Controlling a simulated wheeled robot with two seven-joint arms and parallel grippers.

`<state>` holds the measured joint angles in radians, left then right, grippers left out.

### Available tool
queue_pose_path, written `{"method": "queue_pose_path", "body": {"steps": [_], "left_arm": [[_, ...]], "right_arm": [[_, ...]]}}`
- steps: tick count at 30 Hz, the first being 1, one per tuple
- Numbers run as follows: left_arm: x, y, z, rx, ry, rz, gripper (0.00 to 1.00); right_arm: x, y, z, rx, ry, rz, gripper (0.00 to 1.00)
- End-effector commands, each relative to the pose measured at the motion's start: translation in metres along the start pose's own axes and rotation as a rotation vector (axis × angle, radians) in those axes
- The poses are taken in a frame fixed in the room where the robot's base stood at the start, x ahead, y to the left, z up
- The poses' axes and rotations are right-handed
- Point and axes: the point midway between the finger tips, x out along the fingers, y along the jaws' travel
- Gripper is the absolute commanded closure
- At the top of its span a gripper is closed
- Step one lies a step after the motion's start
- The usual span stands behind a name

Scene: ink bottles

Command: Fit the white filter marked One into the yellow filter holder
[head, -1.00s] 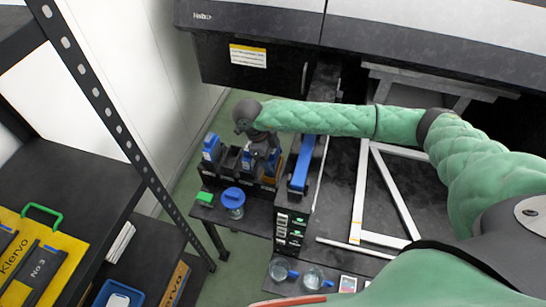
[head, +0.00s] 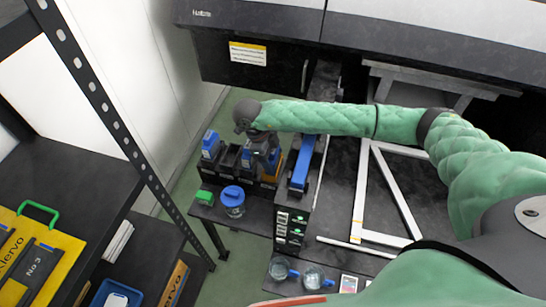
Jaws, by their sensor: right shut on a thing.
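My right gripper (head: 262,160) is at the end of the green-sleeved arm, low over a row of dark holders at the back of the small dark stand. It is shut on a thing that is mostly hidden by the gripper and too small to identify. A blue-and-white item (head: 247,159) stands just left of the gripper, and a yellow-orange piece (head: 272,167) shows just right of it. I cannot tell whether either is the filter or the filter holder, and no marking One is readable. My left gripper is not in view.
A blue-topped bottle (head: 210,145) stands at the row's left end. A long blue item (head: 303,162) lies at right. A shelf rack (head: 70,170) with a yellow case (head: 45,268) fills the left.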

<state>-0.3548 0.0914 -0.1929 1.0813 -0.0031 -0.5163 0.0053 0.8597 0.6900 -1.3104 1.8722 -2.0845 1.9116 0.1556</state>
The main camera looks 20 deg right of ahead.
Motion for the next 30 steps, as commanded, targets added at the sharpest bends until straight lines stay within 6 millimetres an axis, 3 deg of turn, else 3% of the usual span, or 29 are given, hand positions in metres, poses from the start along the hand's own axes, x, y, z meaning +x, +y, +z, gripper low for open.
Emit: {"method": "queue_pose_path", "body": {"steps": [10, 11, 14, 30], "left_arm": [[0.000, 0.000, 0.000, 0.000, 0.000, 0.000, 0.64], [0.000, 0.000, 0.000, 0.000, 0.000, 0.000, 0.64], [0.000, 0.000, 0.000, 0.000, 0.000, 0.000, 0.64], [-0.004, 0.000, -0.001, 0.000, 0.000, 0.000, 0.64]], "right_arm": [[0.000, 0.000, 0.000, 0.000, 0.000, 0.000, 0.51], [0.000, 0.000, 0.000, 0.000, 0.000, 0.000, 0.22], [0.000, 0.000, 0.000, 0.000, 0.000, 0.000, 0.02], [-0.010, 0.000, -0.004, 0.001, 0.000, -0.001, 0.02]]}}
